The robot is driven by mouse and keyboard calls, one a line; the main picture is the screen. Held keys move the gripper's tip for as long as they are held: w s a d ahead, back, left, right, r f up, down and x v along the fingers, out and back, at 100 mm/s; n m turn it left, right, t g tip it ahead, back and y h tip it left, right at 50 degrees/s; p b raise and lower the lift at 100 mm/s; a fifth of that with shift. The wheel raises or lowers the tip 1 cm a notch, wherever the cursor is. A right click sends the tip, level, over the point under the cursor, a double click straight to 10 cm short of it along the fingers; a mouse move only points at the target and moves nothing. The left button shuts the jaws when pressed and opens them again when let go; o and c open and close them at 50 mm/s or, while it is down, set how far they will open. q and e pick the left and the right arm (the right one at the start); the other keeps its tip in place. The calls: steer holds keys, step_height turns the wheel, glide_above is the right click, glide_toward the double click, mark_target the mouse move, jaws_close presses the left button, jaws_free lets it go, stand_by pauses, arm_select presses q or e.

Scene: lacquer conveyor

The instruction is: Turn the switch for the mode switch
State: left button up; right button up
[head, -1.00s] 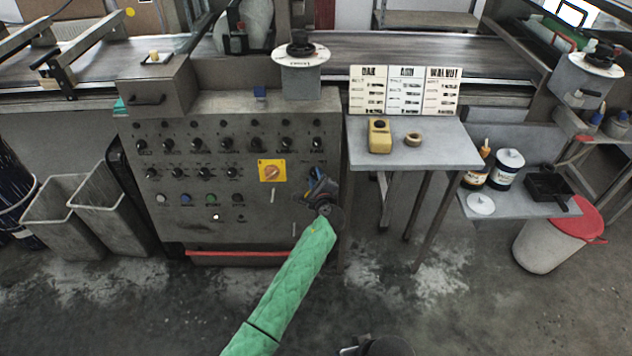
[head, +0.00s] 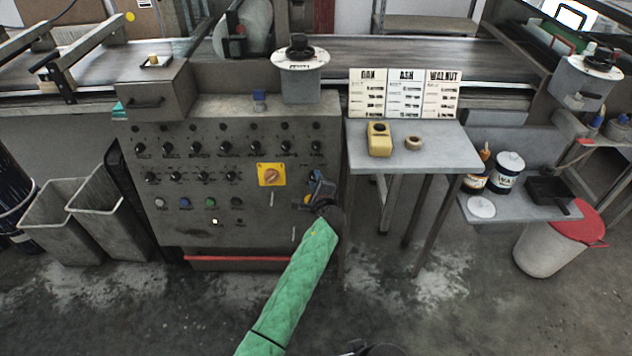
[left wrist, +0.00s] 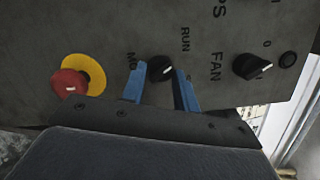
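The mode switch is a small black knob with a pale pointer mark (left wrist: 160,68) in the left wrist view. It sits on the grey control panel (head: 190,225), beside the letters "MO" and "RUN". My left gripper (left wrist: 161,84) is open, with one blue finger on each side of the knob; I cannot tell whether either finger touches it. In the head view my left gripper (head: 318,187) is at the panel's right edge and hides the knob. My right gripper cannot be made out.
A red button on a yellow disc (left wrist: 70,83) lies left of the fingers, and a black FAN knob (left wrist: 252,66) to their right. A yellow-plated rotary switch (head: 271,174) is left of the gripper in the head view. A small table (head: 440,150) stands right of the panel.

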arm_select(q)
steer(key=o, duration=0.3)
steer(key=shift+s, duration=0.15)
steer(key=v, duration=0.7)
steer(key=shift+s+b, duration=0.25)
steer(key=shift+b, duration=0.15)
arm_select(e)
steer(key=f, duration=0.3)
steer(key=shift+w+a+t, duration=0.3)
steer(key=shift+d+r, duration=0.1)
steer(key=shift+r, duration=0.1)
